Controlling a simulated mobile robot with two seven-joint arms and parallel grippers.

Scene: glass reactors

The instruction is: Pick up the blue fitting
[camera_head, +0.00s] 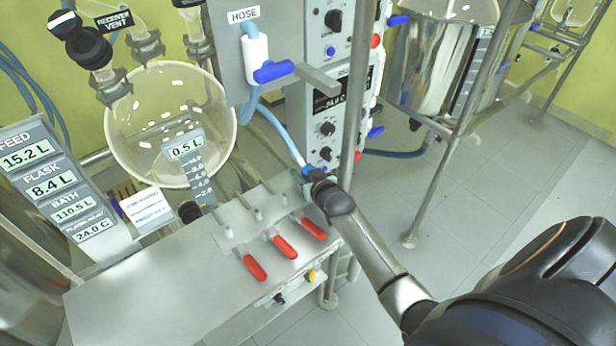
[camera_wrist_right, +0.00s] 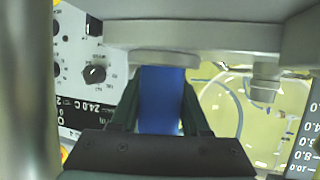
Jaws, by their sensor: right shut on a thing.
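The blue fitting (camera_head: 309,170) is at the lower end of a light blue hose (camera_head: 279,130), beside the control panel. My right gripper (camera_head: 312,178) reaches it from the lower right and is shut on it, covering part of it. In the right wrist view, the blue fitting (camera_wrist_right: 161,100) fills the space between the two dark fingers of the right gripper (camera_wrist_right: 160,110). My left gripper is not in view.
A metal bench (camera_head: 150,290) with red-handled valves (camera_head: 284,247) stands below the hose. A glass flask (camera_head: 170,120) is at left. A metal post (camera_head: 357,90) rises close to my right gripper. A blue-handled HOSE valve (camera_head: 273,71) is above.

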